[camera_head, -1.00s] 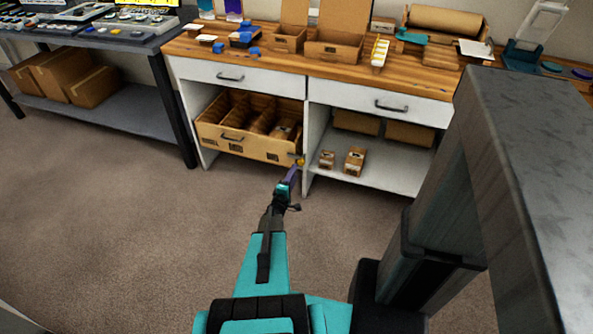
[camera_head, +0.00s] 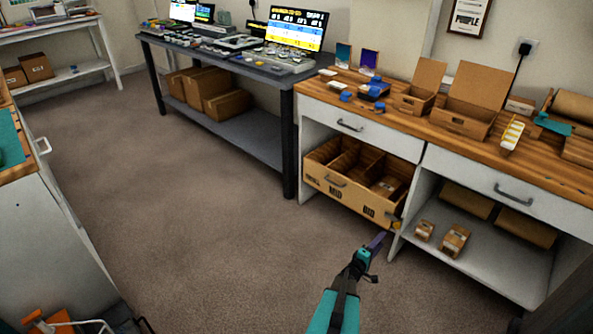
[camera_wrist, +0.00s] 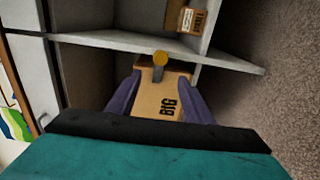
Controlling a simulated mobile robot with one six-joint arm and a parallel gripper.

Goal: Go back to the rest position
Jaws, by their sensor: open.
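My gripper (camera_head: 377,243) is at the lower right of the head view, at the end of my teal and black arm, near the cabinet's lower shelves. In the wrist view its two purple fingers (camera_wrist: 160,97) are spread apart. Between and beyond them shows the front of a cardboard drawer box (camera_wrist: 158,92) with the word BIG and a yellow-tipped knob or latch. In the head view this divided box (camera_head: 345,190) sits in the cabinet's left bay. Nothing is seen held; contact with the box cannot be told.
The white cabinet (camera_head: 455,179) with a wooden top stands right, two small boxes (camera_head: 453,240) on its lower shelf. A dark workbench (camera_head: 225,58) stands behind, cartons beneath. A white drawer unit (camera_head: 45,235) is at left. Open carpet (camera_head: 200,220) lies between.

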